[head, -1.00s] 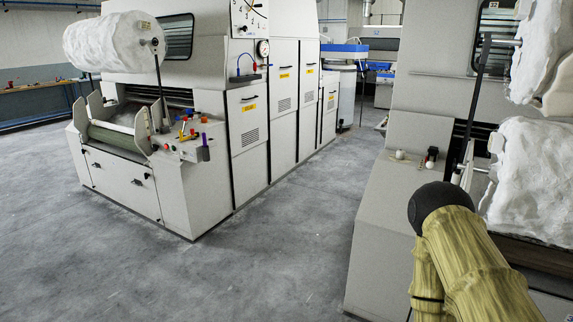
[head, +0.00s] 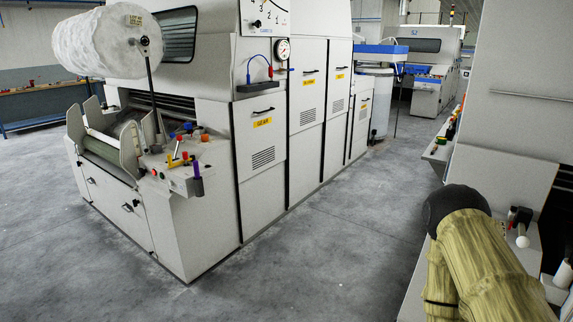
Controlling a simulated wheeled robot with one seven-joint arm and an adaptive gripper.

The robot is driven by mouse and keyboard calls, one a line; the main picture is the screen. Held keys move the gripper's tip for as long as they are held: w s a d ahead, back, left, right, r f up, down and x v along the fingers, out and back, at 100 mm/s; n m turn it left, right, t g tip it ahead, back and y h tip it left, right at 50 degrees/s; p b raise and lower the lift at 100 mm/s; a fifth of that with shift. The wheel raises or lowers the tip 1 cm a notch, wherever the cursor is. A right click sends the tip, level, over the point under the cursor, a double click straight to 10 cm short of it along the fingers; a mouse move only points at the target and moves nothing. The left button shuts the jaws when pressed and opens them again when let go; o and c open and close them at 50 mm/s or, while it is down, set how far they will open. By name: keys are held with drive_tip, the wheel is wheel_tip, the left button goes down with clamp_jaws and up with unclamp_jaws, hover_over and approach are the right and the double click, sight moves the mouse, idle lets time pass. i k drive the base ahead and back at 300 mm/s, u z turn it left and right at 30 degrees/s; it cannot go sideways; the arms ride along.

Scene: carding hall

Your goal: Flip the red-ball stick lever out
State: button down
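Several small levers and knobs stand on the control ledge (head: 160,172) of the left carding machine. Among them are a yellow lever (head: 176,150) with red at its end, a red knob (head: 205,137), a blue one and an orange one. A purple handle (head: 197,172) hangs at the ledge's outer corner. They are too small for me to tell surely which is the red-ball stick lever or how it is set. My yellowish arm shows at the bottom right, apart from this ledge. My gripper is outside the view.
The left machine's cabinets (head: 262,155) line a clear grey floor aisle (head: 330,235). Another machine's ledge (head: 520,245) with a white ball knob (head: 522,241) is close beside my arm at right. A further control ledge (head: 440,150) stands beyond it. A fibre roll (head: 100,42) overhangs the left machine.

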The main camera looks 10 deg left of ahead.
sight(178, 138)
drive_tip(key=u, duration=0.6)
drive_tip(key=i, duration=1.75)
drive_tip(key=u, duration=0.7)
